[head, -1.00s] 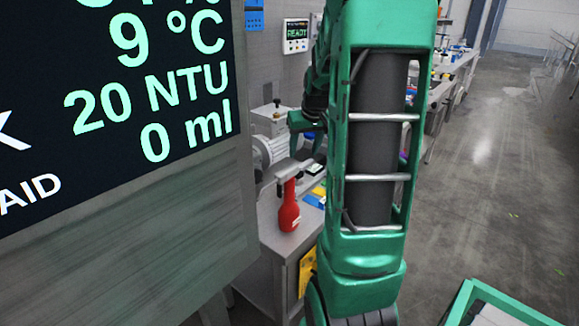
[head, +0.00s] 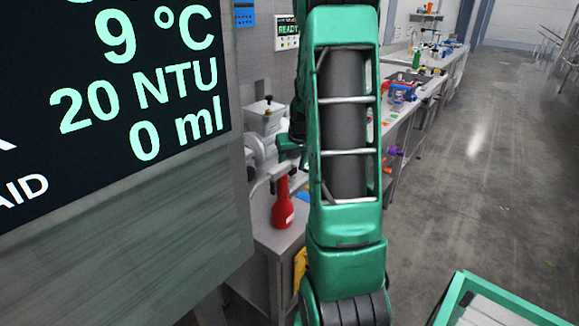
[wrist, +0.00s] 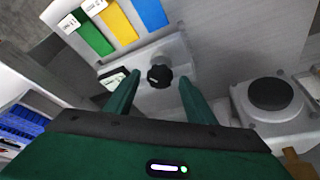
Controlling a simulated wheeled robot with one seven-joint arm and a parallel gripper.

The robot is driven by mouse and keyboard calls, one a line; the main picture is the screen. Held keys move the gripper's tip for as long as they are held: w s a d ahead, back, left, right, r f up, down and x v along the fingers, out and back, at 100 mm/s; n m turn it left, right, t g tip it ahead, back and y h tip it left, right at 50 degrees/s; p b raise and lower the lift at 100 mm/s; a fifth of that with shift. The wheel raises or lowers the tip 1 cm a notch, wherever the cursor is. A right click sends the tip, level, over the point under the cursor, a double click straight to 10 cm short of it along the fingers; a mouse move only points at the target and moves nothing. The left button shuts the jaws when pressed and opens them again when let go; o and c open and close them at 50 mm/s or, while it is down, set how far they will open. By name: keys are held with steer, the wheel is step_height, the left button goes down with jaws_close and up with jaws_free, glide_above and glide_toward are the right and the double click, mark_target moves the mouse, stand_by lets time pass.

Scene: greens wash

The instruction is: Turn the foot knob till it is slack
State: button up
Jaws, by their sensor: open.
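A black lobed knob (wrist: 159,76) sits on a grey metal block in the wrist view; I take it for the foot knob. My gripper (wrist: 158,84) is open, with one green finger on each side of the knob in the picture. Neither finger visibly touches it, and the depth between them is hard to judge. In the head view my green arm hides most of the area around the gripper, and I cannot make out the knob there.
A grey device with a round black cap (wrist: 271,94) stands right of the knob. Green, yellow and blue strips lie beyond it. In the head view a red bottle (head: 283,212) stands on the bench corner, and a large display panel (head: 110,100) fills the left.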

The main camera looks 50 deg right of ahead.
steer(key=shift+c, duration=0.3)
steer(key=c, duration=1)
steer(key=shift+w+a+m, duration=0.1)
steer(key=shift+a+m, duration=0.05)
steer(key=shift+m, duration=0.45)
steer(key=shift+m+g+h, duration=0.4)
steer(key=shift+m+h, duration=0.1)
steer(key=shift+m, duration=0.7)
steer(key=o, duration=1.1)
steer(key=shift+c, duration=0.2)
steer(key=v, duration=1)
steer(key=shift+r, duration=0.35)
